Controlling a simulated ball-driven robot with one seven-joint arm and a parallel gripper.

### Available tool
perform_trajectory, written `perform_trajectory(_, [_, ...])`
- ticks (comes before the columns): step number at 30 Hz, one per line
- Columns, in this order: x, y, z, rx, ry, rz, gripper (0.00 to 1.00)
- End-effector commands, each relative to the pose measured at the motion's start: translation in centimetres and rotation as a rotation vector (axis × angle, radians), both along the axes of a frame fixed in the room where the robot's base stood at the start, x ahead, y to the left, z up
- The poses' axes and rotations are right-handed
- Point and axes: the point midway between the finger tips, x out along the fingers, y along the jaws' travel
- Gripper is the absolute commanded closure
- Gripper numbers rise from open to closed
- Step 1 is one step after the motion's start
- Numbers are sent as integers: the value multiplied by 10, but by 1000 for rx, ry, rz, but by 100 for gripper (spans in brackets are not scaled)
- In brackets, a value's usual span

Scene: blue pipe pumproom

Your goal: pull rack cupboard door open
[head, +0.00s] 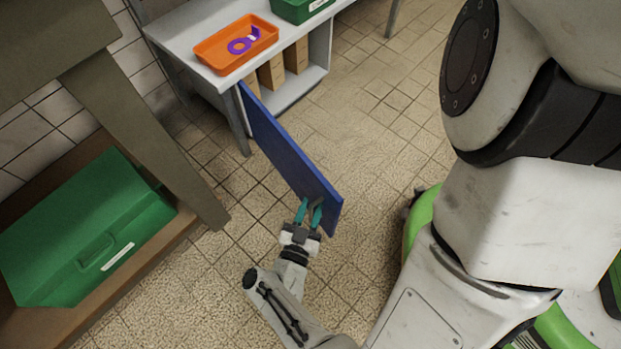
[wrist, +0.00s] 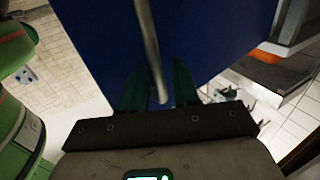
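The blue cupboard door (head: 285,150) stands swung out from the white rack (head: 225,85), at a wide angle to its front. In the wrist view the door (wrist: 215,35) fills the upper middle, with a grey bar handle (wrist: 148,40) running down its face. My gripper (head: 309,207) is at the door's free end, close to its face. In the wrist view the two green fingers of my gripper (wrist: 160,82) are apart, with the handle's lower end between them. A gap shows beside the handle, and contact is hard to tell.
Cardboard boxes (head: 271,72) show inside the cupboard. An orange tray (head: 236,45) with a purple item and a green crate (head: 297,8) sit on top. A green case (head: 85,230) lies on a low shelf at left. Tiled floor right of the door is clear.

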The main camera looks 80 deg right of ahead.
Motion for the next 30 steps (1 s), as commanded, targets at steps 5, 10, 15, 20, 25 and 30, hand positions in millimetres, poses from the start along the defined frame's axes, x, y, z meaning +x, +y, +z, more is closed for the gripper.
perform_trajectory(5, [2,9,0,2,1,1,69])
perform_trajectory(10, [7,38,0,4,0,2,69])
perform_trajectory(15, [12,70,-1,3,0,0,69])
perform_trajectory(20, [16,93,-1,2,1,0,69])
perform_trajectory(25, [18,105,0,0,0,0,69])
perform_trajectory(30, [19,107,0,0,0,0,69])
